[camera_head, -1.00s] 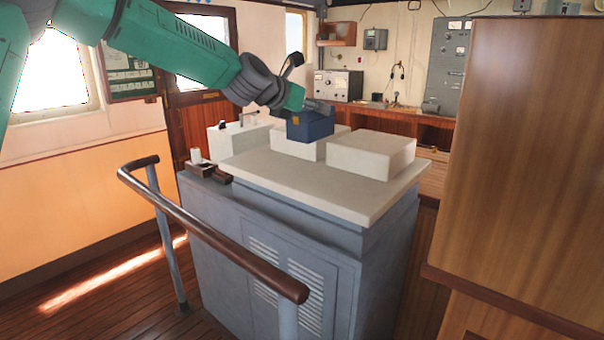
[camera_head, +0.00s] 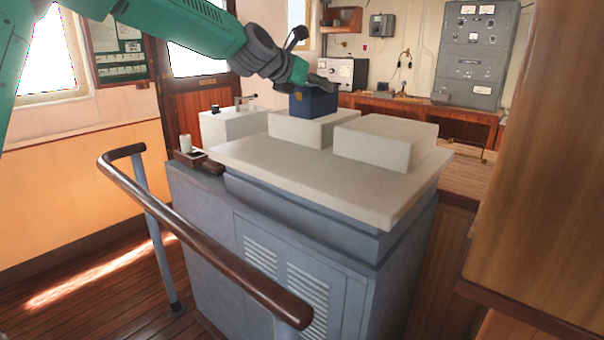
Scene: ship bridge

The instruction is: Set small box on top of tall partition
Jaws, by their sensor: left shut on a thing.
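The small box (camera_head: 313,104) is dark blue with a small yellowish mark on its front. My left arm reaches in from the upper left, and its gripper (camera_head: 316,84) is shut on the top of the box. The box is over the rear middle white block on the grey console; I cannot tell whether it touches that block. The tall partition (camera_head: 550,160) is a brown wood-grain panel at the right edge, well to the right of the gripper. Its top is out of frame. My right gripper is not in view.
The grey console (camera_head: 330,180) fills the middle, with white blocks (camera_head: 386,142) on its top. A brown handrail (camera_head: 205,245) runs in front. A wooden desk (camera_head: 430,108) with instruments stands behind. Open wooden floor (camera_head: 95,300) shows at lower left.

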